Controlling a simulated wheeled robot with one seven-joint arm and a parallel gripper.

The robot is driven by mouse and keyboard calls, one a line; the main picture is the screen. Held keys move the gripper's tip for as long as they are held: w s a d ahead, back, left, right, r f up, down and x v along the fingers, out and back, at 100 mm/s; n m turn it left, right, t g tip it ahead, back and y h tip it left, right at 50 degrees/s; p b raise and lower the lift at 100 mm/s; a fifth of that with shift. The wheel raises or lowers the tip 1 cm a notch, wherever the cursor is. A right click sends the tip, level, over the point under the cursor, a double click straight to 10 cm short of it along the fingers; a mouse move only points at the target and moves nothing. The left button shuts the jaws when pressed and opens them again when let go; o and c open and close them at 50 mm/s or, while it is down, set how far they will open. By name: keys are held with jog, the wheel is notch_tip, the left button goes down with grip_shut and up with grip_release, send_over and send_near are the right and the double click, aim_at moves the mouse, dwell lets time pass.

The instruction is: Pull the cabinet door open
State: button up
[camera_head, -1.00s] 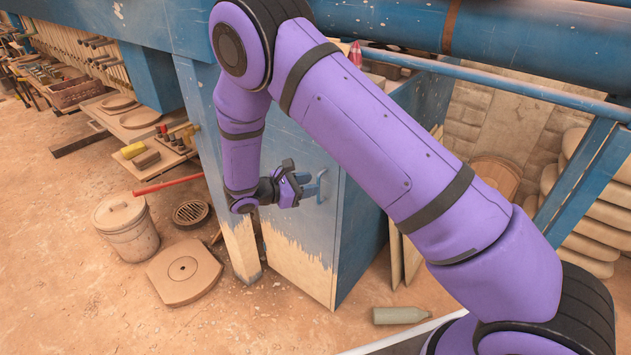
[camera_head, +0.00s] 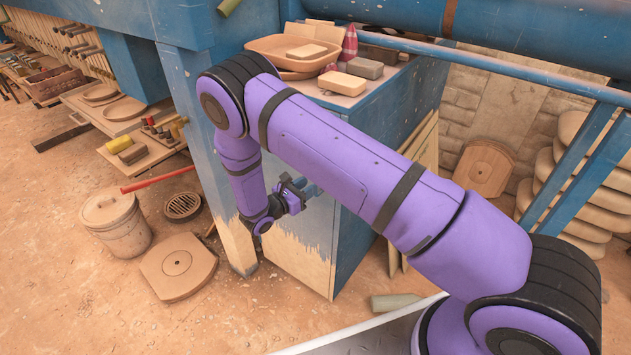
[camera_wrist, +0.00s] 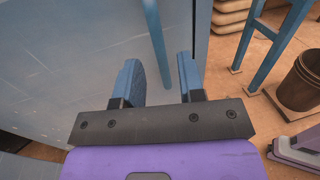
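The cabinet door (camera_head: 297,249) is the blue front with bare, worn paint low down, and it looks shut. In the wrist view the door (camera_wrist: 70,50) fills the left side. Its blue bar handle (camera_wrist: 154,40) runs down from the top edge to the space between my fingers. My gripper (camera_wrist: 160,78) is open, with one blue finger on each side of the bar and gaps showing. In the head view my gripper (camera_head: 312,190) is at the door's upper part, and my arm hides much of the door and handle.
A lidded bucket (camera_head: 118,226) and round plate (camera_head: 178,266) stand left on the floor. Floor before the door is mostly clear.

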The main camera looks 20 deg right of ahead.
jog(key=shift+x, duration=2)
grip_shut()
